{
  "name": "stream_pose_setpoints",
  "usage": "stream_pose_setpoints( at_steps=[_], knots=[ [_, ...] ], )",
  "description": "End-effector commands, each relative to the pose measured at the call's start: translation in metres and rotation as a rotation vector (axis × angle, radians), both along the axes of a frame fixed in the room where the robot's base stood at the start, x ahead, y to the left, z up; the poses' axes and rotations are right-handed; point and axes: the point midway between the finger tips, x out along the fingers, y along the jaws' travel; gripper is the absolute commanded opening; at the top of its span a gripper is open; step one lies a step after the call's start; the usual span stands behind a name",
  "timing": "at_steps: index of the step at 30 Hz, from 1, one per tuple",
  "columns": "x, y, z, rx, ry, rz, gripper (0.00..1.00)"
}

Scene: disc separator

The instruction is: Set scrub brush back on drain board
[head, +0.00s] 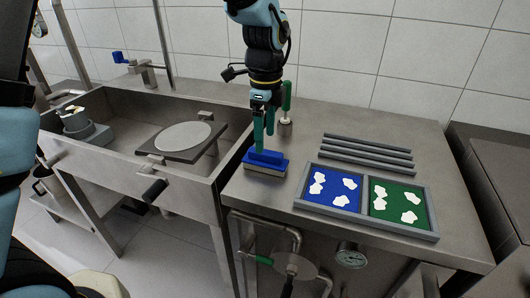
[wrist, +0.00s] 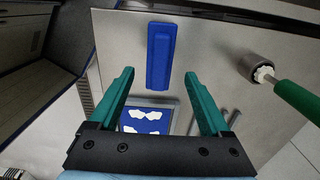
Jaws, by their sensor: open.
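The scrub brush (head: 265,163) has a blue top and handle over a pale base. It rests on the steel drain board (head: 300,133), near its left edge beside the sink. In the wrist view the blue brush (wrist: 161,55) lies beyond the fingertips, roughly centred between them. My gripper (head: 264,137) points down just above the brush in the head view. Its two green fingers are apart with nothing between them in the wrist view (wrist: 158,88). The exact gap between fingertips and brush is hard to tell.
A green-handled tool (head: 287,97) stands upright in a small holder behind my gripper. A tray (head: 437,236) with blue and green panels bearing white shapes lies to the right, with grey bars (head: 365,153) behind it. The sink (head: 120,150) holds a round disc (head: 183,135).

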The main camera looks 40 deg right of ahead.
Motion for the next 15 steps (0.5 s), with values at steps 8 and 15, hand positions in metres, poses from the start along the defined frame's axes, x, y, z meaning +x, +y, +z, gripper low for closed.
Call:
stream_pose_setpoints(
  at_steps=[8, 15],
  knots=[
    [0.0, 0.0, 0.044, -0.002, 0.0, 0.001, 0.81],
    [-0.001, 0.0, 0.054, 0.002, 0.001, 0.0, 0.81]
  ],
)
